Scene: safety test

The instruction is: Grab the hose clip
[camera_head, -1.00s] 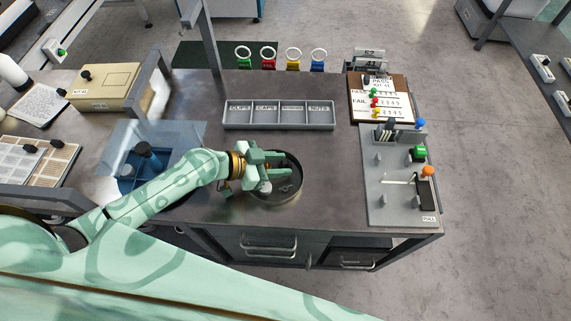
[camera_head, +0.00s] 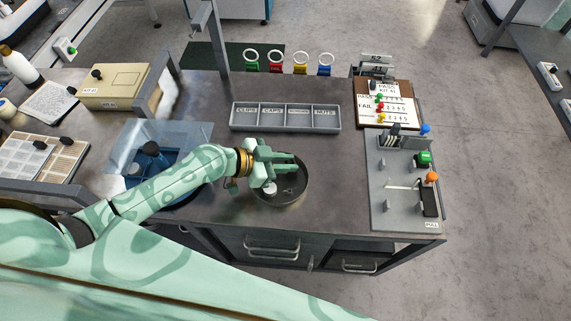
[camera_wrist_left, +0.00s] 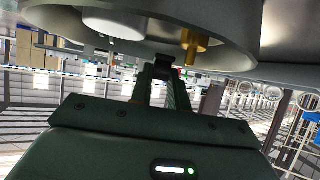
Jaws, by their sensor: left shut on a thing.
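My left gripper (camera_head: 284,164) reaches over a round dark dish (camera_head: 303,190) on the workbench. Its two fingers are close together. In the left wrist view the fingers (camera_wrist_left: 164,72) are shut on a small dark piece (camera_wrist_left: 165,61) at their tips, which looks like the hose clip; its shape is mostly hidden. A white round part (camera_head: 270,188) lies in the dish below the gripper, and it also shows in the left wrist view (camera_wrist_left: 113,24). A brass fitting (camera_wrist_left: 194,40) stands beside it there. My right gripper is not in view.
A grey labelled four-slot bin (camera_head: 285,129) stands behind the dish. A blue container (camera_head: 180,187) under a clear cover is to the left. A grey panel (camera_head: 402,215) with coloured knobs and a clipboard (camera_head: 366,109) are on the right. Bench between dish and panel is clear.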

